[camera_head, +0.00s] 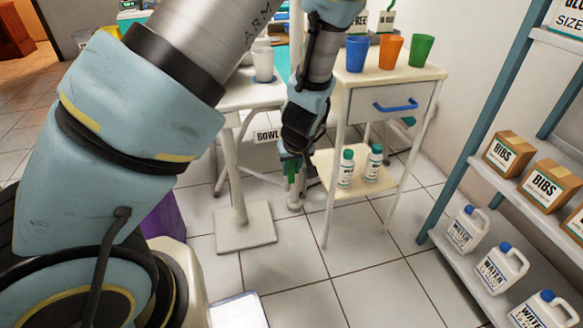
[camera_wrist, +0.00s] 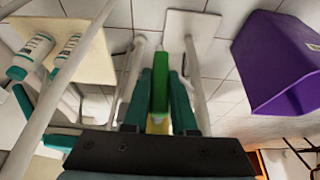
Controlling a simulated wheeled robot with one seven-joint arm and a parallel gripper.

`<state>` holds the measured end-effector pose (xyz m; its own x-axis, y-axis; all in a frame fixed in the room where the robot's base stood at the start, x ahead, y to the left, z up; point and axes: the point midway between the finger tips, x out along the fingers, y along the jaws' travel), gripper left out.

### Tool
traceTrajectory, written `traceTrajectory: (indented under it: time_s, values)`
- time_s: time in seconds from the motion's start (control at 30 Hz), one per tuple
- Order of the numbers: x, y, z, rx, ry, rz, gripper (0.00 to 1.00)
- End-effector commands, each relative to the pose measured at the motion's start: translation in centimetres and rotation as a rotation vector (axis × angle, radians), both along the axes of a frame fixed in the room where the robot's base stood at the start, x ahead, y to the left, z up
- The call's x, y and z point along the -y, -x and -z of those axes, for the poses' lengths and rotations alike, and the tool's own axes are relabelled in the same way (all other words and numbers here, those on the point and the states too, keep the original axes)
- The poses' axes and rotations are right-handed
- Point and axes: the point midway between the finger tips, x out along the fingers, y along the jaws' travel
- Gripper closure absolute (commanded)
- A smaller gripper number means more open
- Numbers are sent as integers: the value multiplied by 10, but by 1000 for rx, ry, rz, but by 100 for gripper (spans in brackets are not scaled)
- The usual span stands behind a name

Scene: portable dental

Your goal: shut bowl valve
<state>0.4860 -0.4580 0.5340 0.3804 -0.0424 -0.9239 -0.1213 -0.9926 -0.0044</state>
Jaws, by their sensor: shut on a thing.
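The bowl valve's green handle (camera_wrist: 160,82) stands between my gripper's two teal fingers in the wrist view. My gripper (camera_wrist: 158,96) is shut on this handle. In the head view my gripper (camera_head: 298,162) reaches down low between the white stand and the white cart, with a bit of the green handle (camera_head: 291,177) showing below it. A "BOWL" label (camera_head: 267,135) is just left of the gripper. The valve body and its pipe are mostly hidden by the gripper, and I cannot tell the handle's exact angle to the pipe.
A white cart (camera_head: 361,104) with coloured cups on top and two bottles (camera_head: 345,168) on its lower shelf stands close on the right. The stand's white base (camera_head: 245,227) is to the left. A purple bin (camera_wrist: 276,62) is nearby. Shelves with boxes and jugs line the right.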

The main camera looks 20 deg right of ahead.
Motion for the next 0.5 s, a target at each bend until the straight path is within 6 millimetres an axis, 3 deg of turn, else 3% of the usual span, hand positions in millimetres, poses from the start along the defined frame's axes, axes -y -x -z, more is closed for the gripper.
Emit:
traceTrajectory:
  time_s: [0.5]
  values:
    - [-1,1,-3,5,-51,4,100]
